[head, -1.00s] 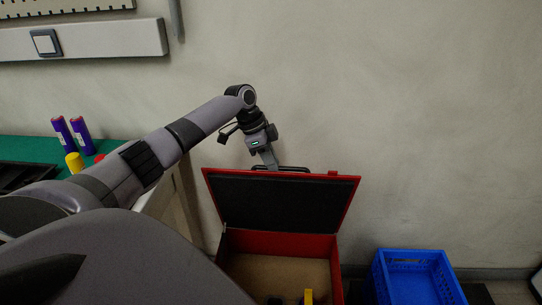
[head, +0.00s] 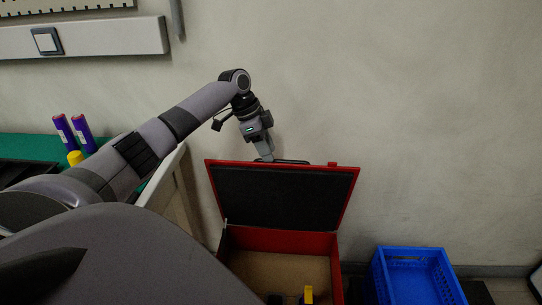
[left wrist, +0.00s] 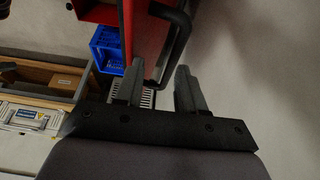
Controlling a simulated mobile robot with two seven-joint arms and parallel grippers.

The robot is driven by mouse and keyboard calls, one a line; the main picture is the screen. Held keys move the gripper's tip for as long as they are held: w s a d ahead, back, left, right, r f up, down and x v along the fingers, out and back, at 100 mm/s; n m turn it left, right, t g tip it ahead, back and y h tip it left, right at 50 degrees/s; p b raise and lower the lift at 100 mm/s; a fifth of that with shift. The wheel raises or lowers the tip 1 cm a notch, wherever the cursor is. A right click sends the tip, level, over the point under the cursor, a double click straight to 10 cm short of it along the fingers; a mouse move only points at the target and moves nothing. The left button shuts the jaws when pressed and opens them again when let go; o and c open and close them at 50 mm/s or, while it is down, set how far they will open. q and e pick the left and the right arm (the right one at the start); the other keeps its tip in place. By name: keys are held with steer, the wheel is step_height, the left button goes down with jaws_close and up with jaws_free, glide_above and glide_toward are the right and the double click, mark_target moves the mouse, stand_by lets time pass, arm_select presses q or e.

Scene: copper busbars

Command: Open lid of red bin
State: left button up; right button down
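The red bin (head: 285,241) stands on the floor against the wall. Its lid (head: 282,199) is raised to a steep angle, with its dark inner face towards me and its brown interior showing. A black handle (head: 292,161) is at the lid's upper edge. My left gripper (head: 267,158) is at the handle's left end. In the left wrist view its fingers (left wrist: 157,88) are spread apart, with the handle (left wrist: 179,38) and the red lid (left wrist: 151,38) in front of and partly between them. Contact cannot be told. My right gripper is not in view.
A blue crate (head: 418,278) stands right of the bin. A green-topped bench (head: 36,147) at the left holds purple-red cylinders (head: 83,132) and a yellow one (head: 75,158). A yellow item (head: 308,294) shows inside the bin. The wall lies close behind the lid.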

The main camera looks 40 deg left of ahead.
arm_select(q)
steer(key=shift+v, duration=1.85)
steer(key=shift+s, duration=0.1)
